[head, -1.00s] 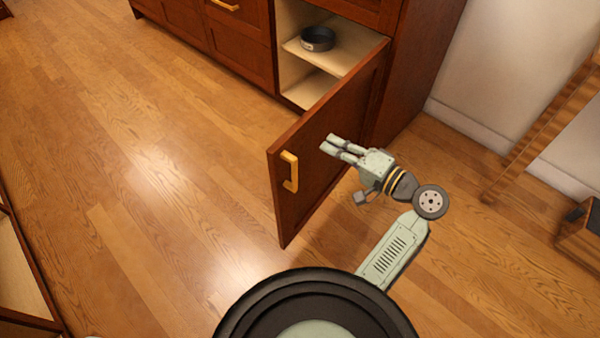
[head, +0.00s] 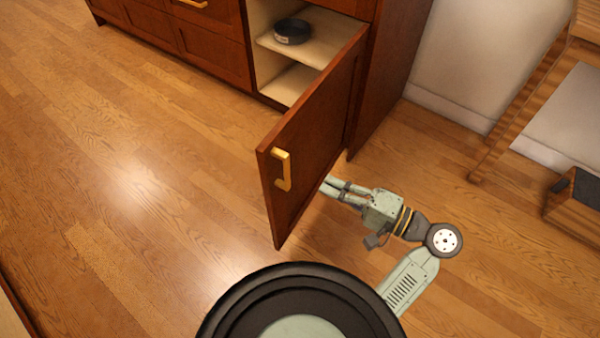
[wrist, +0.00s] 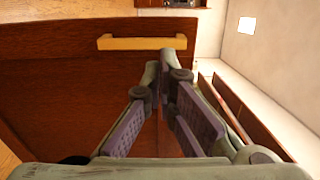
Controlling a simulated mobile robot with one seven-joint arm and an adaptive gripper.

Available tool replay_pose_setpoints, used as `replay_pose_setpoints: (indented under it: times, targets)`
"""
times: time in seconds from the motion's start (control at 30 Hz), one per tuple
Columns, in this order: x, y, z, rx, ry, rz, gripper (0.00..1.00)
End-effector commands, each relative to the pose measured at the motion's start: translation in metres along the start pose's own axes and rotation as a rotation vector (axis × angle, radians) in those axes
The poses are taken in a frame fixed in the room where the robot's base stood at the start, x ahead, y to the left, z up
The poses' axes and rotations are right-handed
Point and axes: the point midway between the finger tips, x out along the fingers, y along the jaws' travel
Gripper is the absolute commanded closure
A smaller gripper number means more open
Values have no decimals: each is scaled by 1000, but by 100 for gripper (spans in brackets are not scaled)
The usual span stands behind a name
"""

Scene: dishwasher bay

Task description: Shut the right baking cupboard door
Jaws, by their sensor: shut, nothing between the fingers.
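The right cupboard door (head: 318,125) is brown wood and stands wide open, swung out from the cabinet toward me. Its yellow handle (head: 281,170) is near the free edge, on the face toward my gripper. My gripper (head: 328,184) is shut and empty, on the right of the door, with its fingertips overlapping the door's lower edge in the head view. In the wrist view, the door (wrist: 60,85) fills the left and middle, with the handle (wrist: 142,43) across the top. My fingertips (wrist: 164,62) appear just below the handle's right part; I cannot tell whether they touch the door.
The open cupboard shows a pale shelf (head: 310,52) with a dark round tin (head: 292,31). A wooden stand (head: 505,105) and a dark-topped wooden box (head: 575,200) are on the right near the white wall. The wooden floor (head: 130,170) left of the door is clear.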

Motion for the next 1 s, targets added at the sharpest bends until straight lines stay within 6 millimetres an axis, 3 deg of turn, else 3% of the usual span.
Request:
replay_pose_setpoints:
  times: [0.2,0.4,0.6,1.0]
  targets:
    - [43,0,1,0,-4,2,100]
    - [71,-1,0,-2,-2,1,100]
    - [81,-1,0,-3,-1,1,100]
    - [84,0,0,-2,4,2,100]
